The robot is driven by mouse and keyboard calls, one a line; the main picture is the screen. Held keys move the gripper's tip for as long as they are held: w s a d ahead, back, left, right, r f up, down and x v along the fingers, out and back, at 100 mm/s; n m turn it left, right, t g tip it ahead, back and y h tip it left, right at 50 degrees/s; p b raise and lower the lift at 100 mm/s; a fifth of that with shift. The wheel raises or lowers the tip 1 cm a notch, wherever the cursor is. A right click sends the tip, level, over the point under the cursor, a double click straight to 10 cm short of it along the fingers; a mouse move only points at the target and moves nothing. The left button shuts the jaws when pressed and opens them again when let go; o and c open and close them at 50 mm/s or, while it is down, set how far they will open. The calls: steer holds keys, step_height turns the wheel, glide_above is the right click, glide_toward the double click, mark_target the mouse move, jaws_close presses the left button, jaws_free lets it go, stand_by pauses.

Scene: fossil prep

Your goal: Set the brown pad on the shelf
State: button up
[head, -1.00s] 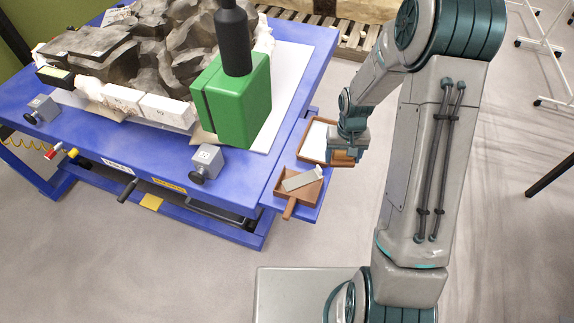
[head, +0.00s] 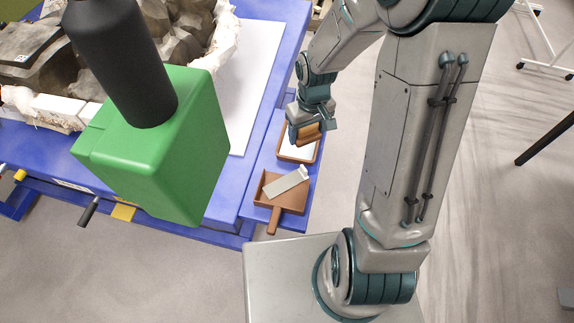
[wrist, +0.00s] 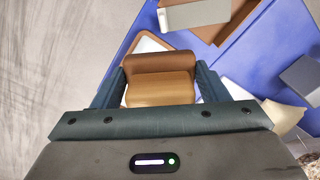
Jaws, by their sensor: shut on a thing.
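My gripper (head: 308,128) is shut on the brown pad (wrist: 160,82), which lies between its two fingers in the wrist view. In the head view the pad (head: 308,136) shows just under the gripper, over a brown tray with a white bottom (head: 284,156). The blue side shelf (head: 253,208) juts from the right side of the blue table and bears this tray. I cannot tell whether the pad touches the tray.
A brown dustpan-like tray (head: 272,207) with a grey-white block (head: 286,183) in it sits on the shelf nearer me. A large green block with a black cylinder (head: 165,165) looms at the left. Rocks (head: 185,30) lie on the table (head: 262,85).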

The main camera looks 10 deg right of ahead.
steer(key=s+a+f+n+b, duration=0.1)
steer(key=s+f+n+b, duration=0.15)
steer(key=s, duration=0.25)
steer(key=s+a+f+n+b, duration=0.1)
steer(key=s+f+n+b, duration=0.1)
steer(key=s+n+b, duration=0.3)
steer(key=m+b, duration=0.2)
glide_above(281, 173)
steer(key=f, duration=0.6)
steer(key=shift+s+a+f, duration=0.15)
steer(key=shift+a+f, duration=0.1)
steer(key=shift+a, duration=0.05)
steer(key=f, duration=0.1)
steer(key=s+f, duration=0.1)
steer(key=f, duration=0.1)
steer(key=shift+d+f, duration=0.1)
steer(key=shift+f, duration=0.15)
steer(key=shift+c, duration=1.1)
steer(key=shift+s+b, duration=0.3)
steer(key=shift+s, duration=0.1)
steer(key=shift+c, duration=0.2)
steer(key=o, duration=0.9)
steer(key=shift+o, duration=0.2)
steer(key=shift+w+d+f, duration=0.15)
steer(key=shift+w+f, duration=0.6)
steer(key=shift+w, duration=0.35)
steer(key=shift+s+a+r, duration=0.2)
steer(key=shift+r, duration=0.15)
